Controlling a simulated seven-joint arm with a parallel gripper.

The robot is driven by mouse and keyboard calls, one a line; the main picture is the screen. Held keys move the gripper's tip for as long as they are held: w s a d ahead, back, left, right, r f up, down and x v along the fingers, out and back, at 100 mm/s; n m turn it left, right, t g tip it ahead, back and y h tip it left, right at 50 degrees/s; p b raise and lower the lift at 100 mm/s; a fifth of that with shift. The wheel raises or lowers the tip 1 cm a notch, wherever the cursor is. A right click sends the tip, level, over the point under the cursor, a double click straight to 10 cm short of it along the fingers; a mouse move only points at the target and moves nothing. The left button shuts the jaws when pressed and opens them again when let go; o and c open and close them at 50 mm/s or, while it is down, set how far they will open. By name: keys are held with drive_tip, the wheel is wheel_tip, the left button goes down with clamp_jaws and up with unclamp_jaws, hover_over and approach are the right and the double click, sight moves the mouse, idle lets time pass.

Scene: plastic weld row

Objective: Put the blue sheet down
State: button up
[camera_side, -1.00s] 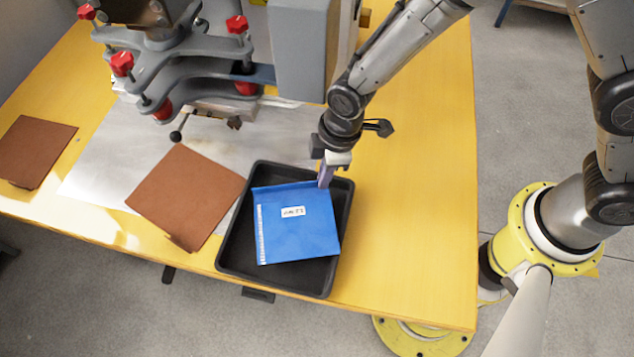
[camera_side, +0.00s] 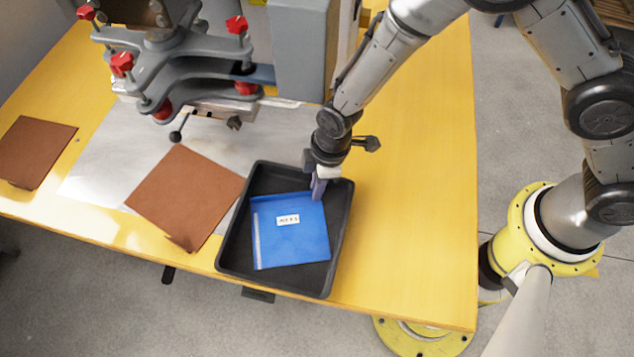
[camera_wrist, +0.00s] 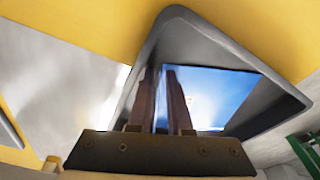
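The blue sheet (camera_side: 290,240) with a white label lies in the black tray (camera_side: 228,247), inside its walls and slightly turned. My gripper (camera_side: 318,192) points down at the sheet's upper right corner, inside the tray's far end. In the wrist view, the two fingers (camera_wrist: 162,75) stand a little apart, with a narrow gap and a strip of blue between them. The sheet (camera_wrist: 220,92) shows to the right of the fingers there. The exact contact between fingers and sheet is hard to see.
A brown sheet (camera_side: 185,195) lies left of the tray, and another brown sheet (camera_side: 35,150) lies at the far left. A grey machine with red knobs (camera_side: 122,63) stands behind. The yellow table (camera_side: 415,200) is clear right of the tray.

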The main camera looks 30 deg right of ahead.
drive_tip(key=d+r+m+t, duration=0.1)
drive_tip(key=d+r, duration=0.3)
drive_tip(key=r, duration=0.6)
drive_tip(key=d+r+m, duration=0.1)
drive_tip(key=d+r, duration=0.3)
drive_tip(key=r, duration=0.5)
drive_tip(key=s+d+r+m+t, duration=0.1)
drive_tip(key=s+d+r+m, duration=0.3)
drive_tip(key=d+r, duration=0.45)
drive_tip(key=s+d+r+m+t+h, duration=0.1)
drive_tip(key=s+d+r+m+t, duration=0.1)
drive_tip(key=s+d+m, duration=0.5)
drive_tip(key=s+d+r, duration=0.1)
drive_tip(key=s+d, duration=0.4)
drive_tip(key=s, duration=0.1)
drive_tip(key=shift+d+r+t+h, duration=0.15)
drive_tip(key=shift+r+t+h, duration=0.15)
drive_tip(key=shift+t, duration=0.1)
